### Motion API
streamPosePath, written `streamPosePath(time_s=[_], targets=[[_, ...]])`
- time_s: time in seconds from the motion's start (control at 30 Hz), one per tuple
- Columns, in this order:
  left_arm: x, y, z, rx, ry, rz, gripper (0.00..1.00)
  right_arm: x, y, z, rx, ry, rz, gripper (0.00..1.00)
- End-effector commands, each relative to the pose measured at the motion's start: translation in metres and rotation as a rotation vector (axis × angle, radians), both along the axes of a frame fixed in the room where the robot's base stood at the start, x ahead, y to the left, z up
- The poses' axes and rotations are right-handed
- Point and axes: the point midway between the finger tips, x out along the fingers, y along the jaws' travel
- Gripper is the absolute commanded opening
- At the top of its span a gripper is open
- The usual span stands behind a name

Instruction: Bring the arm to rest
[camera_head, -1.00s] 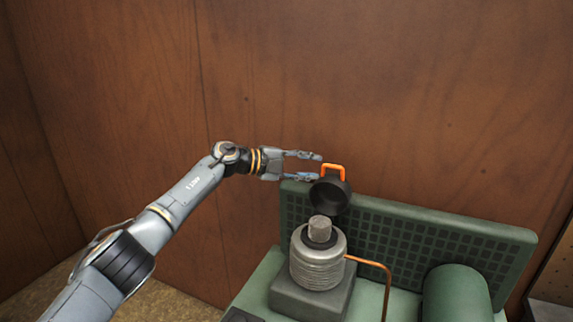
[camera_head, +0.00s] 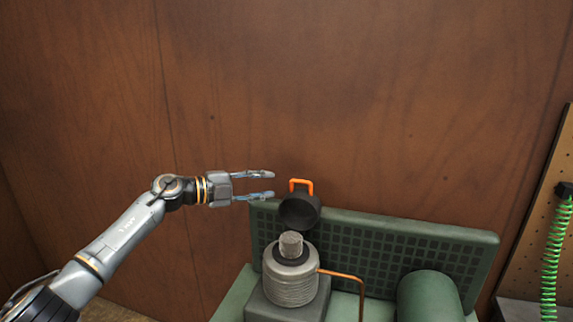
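My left arm reaches in from the lower left in the head view. Its gripper (camera_head: 272,184) is open and empty, with its two fingers apart and pointing right. The fingertips are left of an orange handle (camera_head: 302,184) on a black cap (camera_head: 299,212), with a small gap between. The cap is tilted up behind a grey ribbed cylinder (camera_head: 291,279) with a rough knob (camera_head: 291,244) on top. My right gripper does not show.
A green machine body with a grid panel (camera_head: 400,251) and a rounded green tank (camera_head: 431,297) fills the lower right. A copper pipe (camera_head: 345,275) bends down beside the cylinder. A green coiled hose (camera_head: 551,265) hangs at the far right. The brown wall (camera_head: 330,90) stands behind.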

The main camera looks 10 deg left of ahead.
Motion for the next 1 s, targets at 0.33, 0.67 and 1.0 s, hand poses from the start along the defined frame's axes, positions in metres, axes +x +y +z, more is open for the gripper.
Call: streamPosePath(time_s=[0.33,0.67,1.0], targets=[[-0.040,-0.052,-0.048,-0.517,0.015,0.289,0.34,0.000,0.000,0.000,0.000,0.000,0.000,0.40],[-0.110,0.006,-0.157,-0.783,0.354,0.834,0.34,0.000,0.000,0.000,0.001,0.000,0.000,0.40],[-0.268,0.058,-0.291,-0.694,0.903,1.328,0.34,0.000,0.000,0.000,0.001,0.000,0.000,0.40]])
